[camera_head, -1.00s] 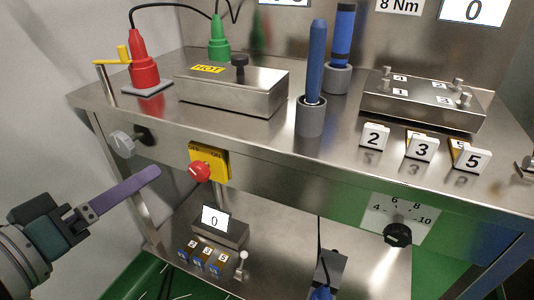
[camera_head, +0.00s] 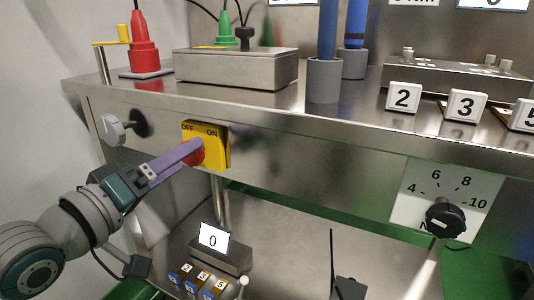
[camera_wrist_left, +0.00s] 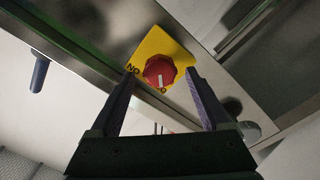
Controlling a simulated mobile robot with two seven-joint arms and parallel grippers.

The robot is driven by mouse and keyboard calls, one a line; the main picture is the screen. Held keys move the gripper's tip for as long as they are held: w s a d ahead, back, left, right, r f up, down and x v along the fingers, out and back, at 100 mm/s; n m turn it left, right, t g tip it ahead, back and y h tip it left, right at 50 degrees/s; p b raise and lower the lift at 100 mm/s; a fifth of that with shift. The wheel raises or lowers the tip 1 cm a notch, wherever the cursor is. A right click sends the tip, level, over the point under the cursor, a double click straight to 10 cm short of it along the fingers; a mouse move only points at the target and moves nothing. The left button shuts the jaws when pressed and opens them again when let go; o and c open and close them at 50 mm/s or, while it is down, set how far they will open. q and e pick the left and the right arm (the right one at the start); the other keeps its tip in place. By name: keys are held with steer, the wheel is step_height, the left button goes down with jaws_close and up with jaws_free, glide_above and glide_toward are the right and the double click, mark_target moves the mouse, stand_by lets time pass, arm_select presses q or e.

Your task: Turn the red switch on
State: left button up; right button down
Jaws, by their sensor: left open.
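The red switch (camera_head: 199,157) is a round red knob on a yellow plate (camera_head: 217,135) marked OFF and ON, on the front of the steel table. In the left wrist view the red knob (camera_wrist_left: 160,71) shows a white mark pointing down toward partly hidden lettering, away from ON. My left gripper (camera_head: 188,152) reaches the switch from the left, its purple fingers overlapping the knob in the head view. In the left wrist view the open fingers (camera_wrist_left: 160,78) stand on either side of the knob, apart from it. My right gripper is out of view.
A grey knob (camera_head: 112,129) sticks out of the table front left of the switch. A black dial (camera_head: 446,219) sits at the right. A small display (camera_head: 213,239) stands below. The steel tabletop (camera_head: 240,112) overhangs the switch.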

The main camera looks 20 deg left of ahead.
arm_select(q)
steer(key=shift+w, duration=0.75)
jaws_close()
